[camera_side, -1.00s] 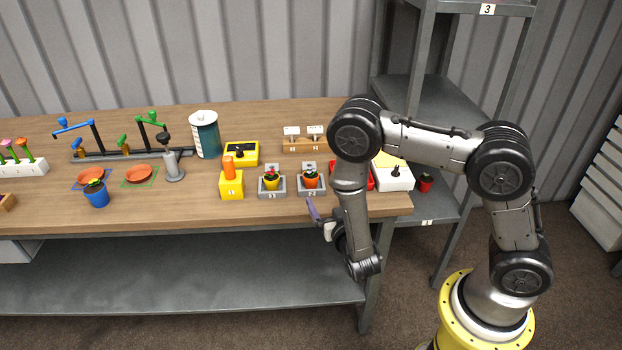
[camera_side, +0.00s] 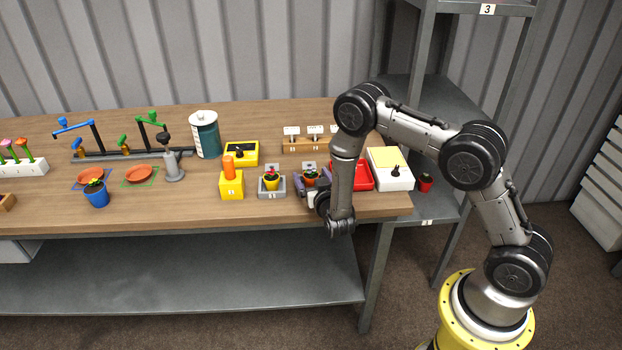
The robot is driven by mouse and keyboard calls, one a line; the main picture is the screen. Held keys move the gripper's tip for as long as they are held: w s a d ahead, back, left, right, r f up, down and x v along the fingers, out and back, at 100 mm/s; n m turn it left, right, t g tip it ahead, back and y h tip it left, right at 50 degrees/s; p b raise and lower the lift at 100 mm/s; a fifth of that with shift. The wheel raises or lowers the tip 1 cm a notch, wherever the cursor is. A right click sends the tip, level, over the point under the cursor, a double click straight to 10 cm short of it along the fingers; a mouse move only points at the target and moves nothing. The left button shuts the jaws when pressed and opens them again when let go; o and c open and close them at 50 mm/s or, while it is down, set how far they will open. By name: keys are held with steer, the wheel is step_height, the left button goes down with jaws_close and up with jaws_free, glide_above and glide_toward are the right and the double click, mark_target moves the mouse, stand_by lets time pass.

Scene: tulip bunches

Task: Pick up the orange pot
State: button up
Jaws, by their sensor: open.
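The orange pot (camera_side: 311,181) holds a small plant and stands on a grey numbered stand at the right part of the bench. My gripper (camera_side: 309,187) is at this pot, low and on its near side. Its purple finger shows just left of the pot, and the gripper is open. The gripper and arm hide the lower part of the pot and most of its stand. I cannot tell whether the fingers touch the pot.
A yellow pot (camera_side: 271,183) on its own grey stand is close on the left. A red tray (camera_side: 352,177) and a white box (camera_side: 390,170) are close on the right. A wooden label rack (camera_side: 306,146) stands behind. A blue pot (camera_side: 96,195) stands far left.

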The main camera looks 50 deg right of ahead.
steer(key=shift+w+d+f, duration=0.1)
steer(key=shift+w+d, duration=0.15)
steer(key=shift+w, duration=0.15)
steer(key=c, duration=1.4)
steer(key=shift+c, duration=0.3)
steer(key=shift+r, duration=0.2)
